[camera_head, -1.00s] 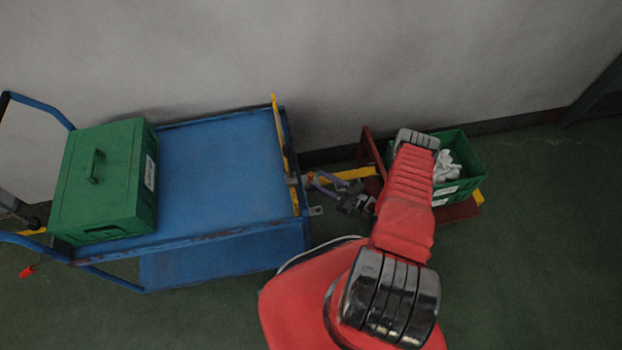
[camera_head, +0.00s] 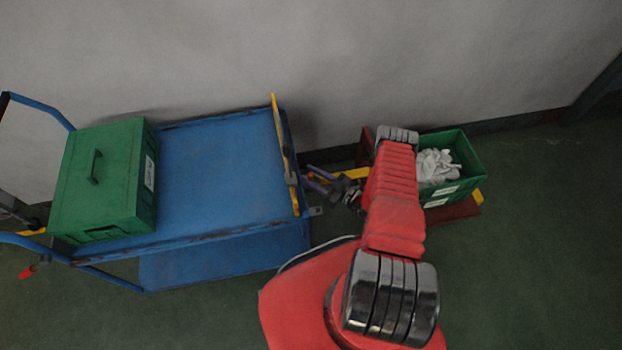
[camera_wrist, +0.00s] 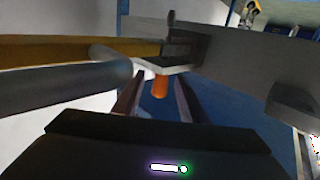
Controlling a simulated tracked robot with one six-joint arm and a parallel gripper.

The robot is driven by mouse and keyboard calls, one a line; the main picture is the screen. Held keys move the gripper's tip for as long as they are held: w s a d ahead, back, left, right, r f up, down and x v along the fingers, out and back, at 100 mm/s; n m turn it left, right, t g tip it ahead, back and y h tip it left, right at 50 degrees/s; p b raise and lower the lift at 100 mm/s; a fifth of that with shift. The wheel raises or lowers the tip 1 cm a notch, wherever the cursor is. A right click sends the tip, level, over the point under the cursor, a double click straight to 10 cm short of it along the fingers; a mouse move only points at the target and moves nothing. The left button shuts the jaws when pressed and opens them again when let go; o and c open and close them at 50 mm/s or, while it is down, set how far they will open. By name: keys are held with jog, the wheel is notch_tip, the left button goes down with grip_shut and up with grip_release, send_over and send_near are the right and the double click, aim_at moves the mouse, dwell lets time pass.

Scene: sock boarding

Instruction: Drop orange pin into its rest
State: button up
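The orange pin (camera_wrist: 160,87) shows in the wrist view just beyond my fingertips, by a small grey bracket (camera_wrist: 185,46). In the head view my gripper (camera_head: 316,178) is beside the yellow bar (camera_head: 284,150) at the blue cart's right end. The pin is too small to make out clearly there.
The blue cart (camera_head: 215,165) has a closed green box (camera_head: 105,175) on its left end. A green crate (camera_head: 458,193) with white socks (camera_head: 436,166) stands on a red stand at right, partly behind my arm. In the wrist view a grey cylinder (camera_wrist: 60,82) is close at left.

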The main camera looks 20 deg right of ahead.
jog(key=shift+c, duration=0.2)
grip_shut()
dwell(0.3)
notch_tip(320, 180, up, 28)
dwell(1.2)
dwell(0.5)
